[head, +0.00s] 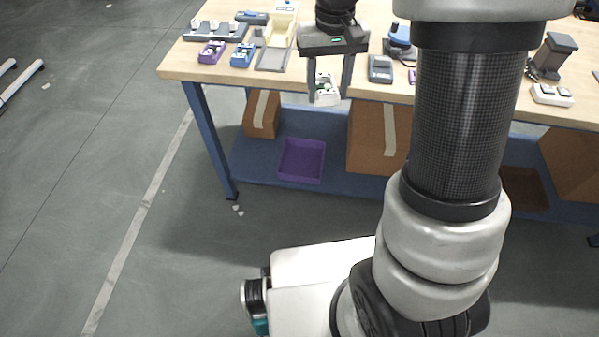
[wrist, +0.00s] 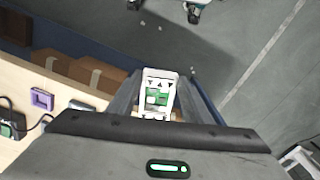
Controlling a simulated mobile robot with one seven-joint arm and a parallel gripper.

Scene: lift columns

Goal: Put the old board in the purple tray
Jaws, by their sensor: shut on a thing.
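My gripper (head: 328,98) is shut on the old board (head: 326,88), a small white piece with a green part. It hangs between the two fingers in front of the workbench's front edge. In the wrist view the board (wrist: 157,88) shows its white face with dark arrow marks and a green patch. The purple tray (head: 302,161) lies on the blue lower shelf, below and slightly left of my gripper in the head view. It looks empty. I cannot make out the tray in the wrist view.
Cardboard boxes (head: 262,114) (head: 368,138) stand on the shelf (head: 258,172) on both sides of the tray. The wooden benchtop (head: 190,68) above holds small purple and blue units (head: 242,55), a beige fixture (head: 277,40) and a grey device (head: 380,68). The floor in front is mostly clear.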

